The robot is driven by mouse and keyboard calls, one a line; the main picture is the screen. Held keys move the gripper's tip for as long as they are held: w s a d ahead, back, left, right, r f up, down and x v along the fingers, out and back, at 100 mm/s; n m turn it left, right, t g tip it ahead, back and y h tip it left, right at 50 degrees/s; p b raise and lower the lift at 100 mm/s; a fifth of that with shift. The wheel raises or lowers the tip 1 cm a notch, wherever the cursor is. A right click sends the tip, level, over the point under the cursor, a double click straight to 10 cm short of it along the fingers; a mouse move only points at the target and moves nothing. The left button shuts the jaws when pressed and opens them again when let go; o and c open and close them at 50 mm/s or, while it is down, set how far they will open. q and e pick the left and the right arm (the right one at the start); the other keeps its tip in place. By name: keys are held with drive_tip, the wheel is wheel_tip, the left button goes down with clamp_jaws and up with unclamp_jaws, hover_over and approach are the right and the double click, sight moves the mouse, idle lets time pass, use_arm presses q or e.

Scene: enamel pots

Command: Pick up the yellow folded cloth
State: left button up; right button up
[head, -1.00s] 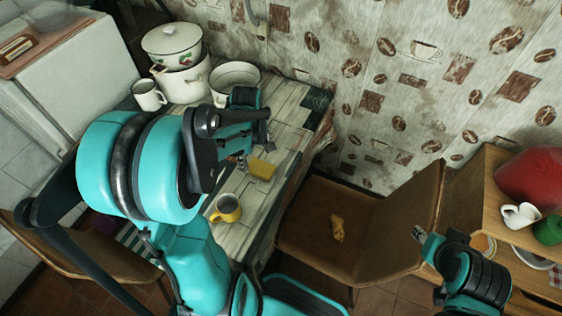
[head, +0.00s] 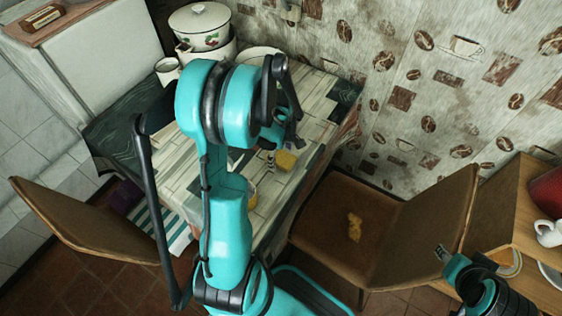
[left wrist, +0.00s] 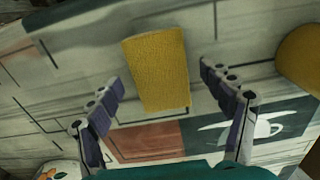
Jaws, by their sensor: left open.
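The yellow folded cloth (head: 286,160) lies flat on the table, toward its right edge. It also shows in the left wrist view (left wrist: 157,68), ahead of and roughly between my spread fingers. My left gripper (head: 283,147) is open and empty, just above and beside the cloth; I see no finger touching it. The gripper's fingers (left wrist: 165,112) stand wider apart than the cloth. My right gripper (head: 441,252) is at the lower right, away from the table, and too small to tell its jaws.
A yellow mug (head: 252,196) stands near the cloth, mostly hidden by my left arm; it shows in the wrist view (left wrist: 300,58). White enamel pots (head: 199,27) stand at the back. A chair (head: 330,208) on the right bears a small orange-yellow lump (head: 355,227).

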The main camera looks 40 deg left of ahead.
sight(284, 158)
use_arm(q)
drive_tip(key=shift+r, duration=0.15)
drive_tip(key=shift+c, duration=0.9)
drive_tip(key=c, duration=1)
drive_tip(key=shift+o, duration=0.2)
drive_tip(key=shift+r+p, duration=0.45)
drive_tip(key=shift+r, duration=0.1)
drive_tip(key=r+p, duration=0.1)
drive_tip(key=r, duration=0.1)
drive_tip(key=d+r+p, duration=0.1)
drive_tip(key=r, duration=0.1)
drive_tip(key=shift+w, duration=0.1)
drive_tip(key=w+d+r+p, duration=0.3)
drive_tip(key=d+r, duration=0.2)
drive_tip(key=d, duration=0.5)
drive_tip(key=shift+d+r, duration=0.15)
drive_tip(key=shift+r, duration=0.25)
